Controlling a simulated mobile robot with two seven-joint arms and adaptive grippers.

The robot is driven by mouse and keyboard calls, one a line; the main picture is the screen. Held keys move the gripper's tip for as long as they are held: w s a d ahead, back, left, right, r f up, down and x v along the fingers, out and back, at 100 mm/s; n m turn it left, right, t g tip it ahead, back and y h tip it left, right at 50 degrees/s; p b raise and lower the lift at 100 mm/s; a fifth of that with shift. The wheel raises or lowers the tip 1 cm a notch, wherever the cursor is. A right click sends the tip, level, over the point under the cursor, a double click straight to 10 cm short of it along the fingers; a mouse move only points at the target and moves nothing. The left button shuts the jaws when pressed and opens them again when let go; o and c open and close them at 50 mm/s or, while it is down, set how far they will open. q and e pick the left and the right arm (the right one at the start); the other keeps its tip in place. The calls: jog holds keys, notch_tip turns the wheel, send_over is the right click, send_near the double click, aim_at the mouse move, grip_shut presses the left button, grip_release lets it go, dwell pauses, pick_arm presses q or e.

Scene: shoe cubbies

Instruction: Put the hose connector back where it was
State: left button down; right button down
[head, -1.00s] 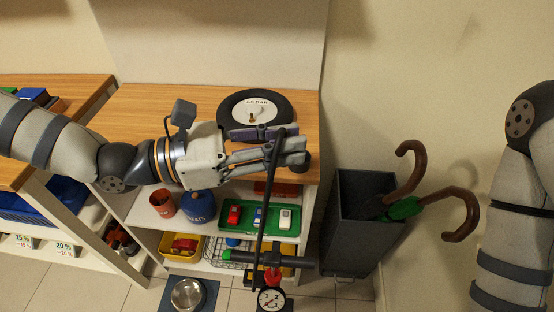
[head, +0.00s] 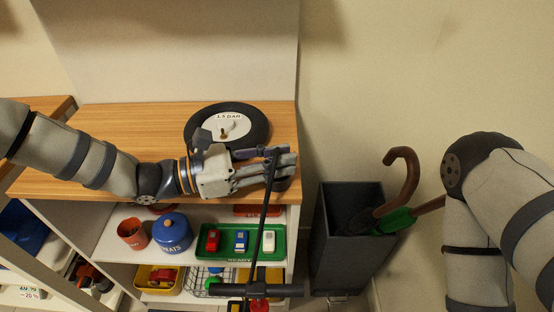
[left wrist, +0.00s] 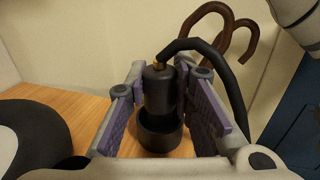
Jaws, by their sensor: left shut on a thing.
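The hose connector (left wrist: 159,92) is a dark cylinder with a brass fitting and a black hose on top. In the left wrist view it stands upright between the purple pads of my left gripper (head: 286,163), which is shut on it. A black round cup (left wrist: 161,138) is directly below it on the wooden top; I cannot tell whether the connector's lower end is inside the cup or just above it. The cup (head: 283,184) partly shows under the fingers in the head view. The hose (head: 263,222) hangs down past the shelf front. My right gripper is out of view.
A black-rimmed wheel (head: 262,120) lies on the wooden top (head: 120,120) beside my left gripper. The pump's dark crossbar (head: 230,290) is in front of the shelves. A green tray (head: 205,252) holds toy cars. A dark bin (head: 345,255) with umbrellas (head: 402,160) stands to the right.

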pick_arm(q)
jog(key=shift+f, duration=1)
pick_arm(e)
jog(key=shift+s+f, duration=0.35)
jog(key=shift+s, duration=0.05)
pick_arm(q)
jog(key=c, duration=1.4)
grip_release()
jog(key=shift+f, duration=0.1)
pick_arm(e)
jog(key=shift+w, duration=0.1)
pick_arm(q)
jog(key=shift+s+f, duration=0.1)
jog(key=shift+s, duration=0.05)
